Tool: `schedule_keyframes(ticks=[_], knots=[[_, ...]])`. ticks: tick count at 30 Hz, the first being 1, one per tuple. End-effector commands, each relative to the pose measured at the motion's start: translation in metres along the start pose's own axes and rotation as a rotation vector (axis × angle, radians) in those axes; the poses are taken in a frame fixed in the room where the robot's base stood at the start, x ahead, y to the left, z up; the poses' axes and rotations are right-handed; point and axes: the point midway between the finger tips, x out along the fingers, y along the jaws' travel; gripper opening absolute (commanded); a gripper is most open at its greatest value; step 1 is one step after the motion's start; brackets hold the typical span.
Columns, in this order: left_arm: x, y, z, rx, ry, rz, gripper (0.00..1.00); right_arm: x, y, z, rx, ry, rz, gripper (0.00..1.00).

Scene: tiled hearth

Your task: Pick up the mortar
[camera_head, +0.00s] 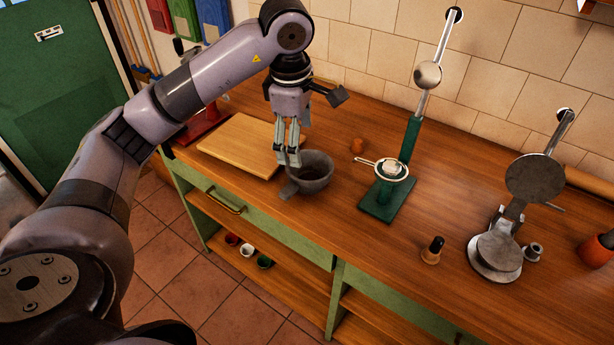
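The mortar (317,184) is a dark grey stone bowl on the wooden counter, near its front edge, right of a cutting board. A stub juts from its lower left side. My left gripper (289,158) comes down from above, with its fingers pointing down at the mortar's left rim. The fingers are close together and overlap the rim in the picture. Whether they are shut on the rim or only beside it cannot be told. The mortar appears to rest on the counter. My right gripper is not in view.
A wooden cutting board (238,146) lies left of the mortar. Further right are a wood-handled tamper (432,251) and a metal press (497,250).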

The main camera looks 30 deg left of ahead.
Motion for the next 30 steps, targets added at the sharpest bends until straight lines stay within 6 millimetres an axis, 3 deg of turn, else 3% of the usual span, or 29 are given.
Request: schedule_keyframes(ticks=[5, 15, 23, 30], knots=[[0.022, -0.001, -0.005, -0.001, 0.017, -0.007, 0.79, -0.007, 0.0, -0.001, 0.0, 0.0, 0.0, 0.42], [0.095, -0.002, -0.004, -0.002, 0.013, -0.007, 0.79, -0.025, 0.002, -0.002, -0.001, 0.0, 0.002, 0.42], [0.12, -0.001, -0.004, -0.001, 0.01, -0.002, 0.79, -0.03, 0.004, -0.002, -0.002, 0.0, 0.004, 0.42], [0.147, -0.004, -0.01, -0.002, 0.012, -0.007, 0.79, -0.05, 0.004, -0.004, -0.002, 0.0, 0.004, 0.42]])
